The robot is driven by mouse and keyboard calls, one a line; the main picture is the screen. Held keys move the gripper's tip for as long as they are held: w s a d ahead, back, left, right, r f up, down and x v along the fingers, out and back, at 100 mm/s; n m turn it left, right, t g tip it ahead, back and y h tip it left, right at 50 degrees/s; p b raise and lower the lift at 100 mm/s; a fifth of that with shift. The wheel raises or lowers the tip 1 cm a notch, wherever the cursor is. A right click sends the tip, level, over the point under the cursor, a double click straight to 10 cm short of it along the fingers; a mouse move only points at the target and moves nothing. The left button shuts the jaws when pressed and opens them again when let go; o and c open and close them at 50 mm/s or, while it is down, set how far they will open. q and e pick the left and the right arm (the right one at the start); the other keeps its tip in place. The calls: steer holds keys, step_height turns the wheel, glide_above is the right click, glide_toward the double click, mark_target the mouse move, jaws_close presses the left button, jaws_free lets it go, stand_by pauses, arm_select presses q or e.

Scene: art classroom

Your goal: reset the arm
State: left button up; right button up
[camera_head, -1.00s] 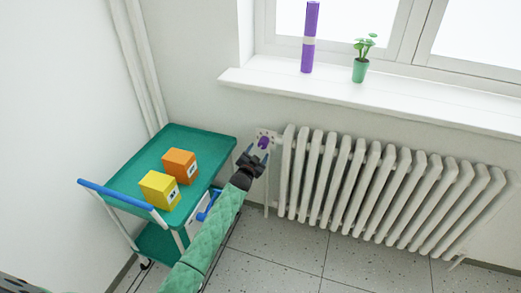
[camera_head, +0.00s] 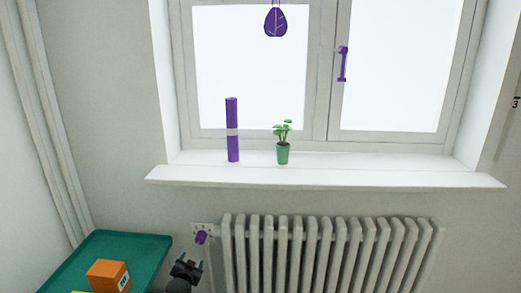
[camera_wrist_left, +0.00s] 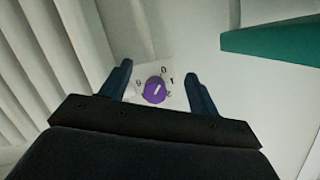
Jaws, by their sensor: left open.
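My left gripper (camera_head: 186,266) is at the lower edge of the head view, just below and left of the purple radiator knob (camera_head: 201,237). In the left wrist view the gripper (camera_wrist_left: 160,80) is open, with its two dark fingers spread apart. The purple knob (camera_wrist_left: 155,90) on its white dial plate (camera_wrist_left: 166,73) shows between the fingertips, with nothing held; the gap to it is hard to judge. Most of my left arm is out of the head view. My right gripper is not in view.
A white radiator (camera_head: 330,255) stands under the windowsill (camera_head: 330,177), which holds a purple cylinder (camera_head: 232,145) and a green potted plant (camera_head: 283,152). A green cart (camera_head: 122,248) with an orange box (camera_head: 108,276) is at lower left; it shows in the wrist view too (camera_wrist_left: 275,42).

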arm_select(q)
steer(key=s+d+r+n+g+p, duration=0.1)
steer(key=s+d+r+g, duration=0.3)
steer(key=s, duration=0.5)
steer(key=s+d+r+n+g, duration=0.1)
steer(key=s+d+r+g, duration=0.3)
steer(key=s, duration=0.5)
steer(key=s+d+r+g+h+p, duration=0.1)
steer(key=s+d+p, duration=0.15)
steer(key=s, duration=1.05)
steer(key=s+d+r+g+h+p, duration=0.15)
steer(key=s+d, duration=0.25)
steer(key=s, duration=0.9)
steer(key=s+f+g, duration=0.1)
steer(key=s+f, duration=0.1)
steer(key=s, duration=0.4)
steer(key=s+d+f+g+p, duration=0.1)
steer(key=s+f, duration=0.2)
steer(key=s, duration=0.4)
steer(key=shift+s+d, duration=0.2)
steer(key=shift+d, duration=0.05)
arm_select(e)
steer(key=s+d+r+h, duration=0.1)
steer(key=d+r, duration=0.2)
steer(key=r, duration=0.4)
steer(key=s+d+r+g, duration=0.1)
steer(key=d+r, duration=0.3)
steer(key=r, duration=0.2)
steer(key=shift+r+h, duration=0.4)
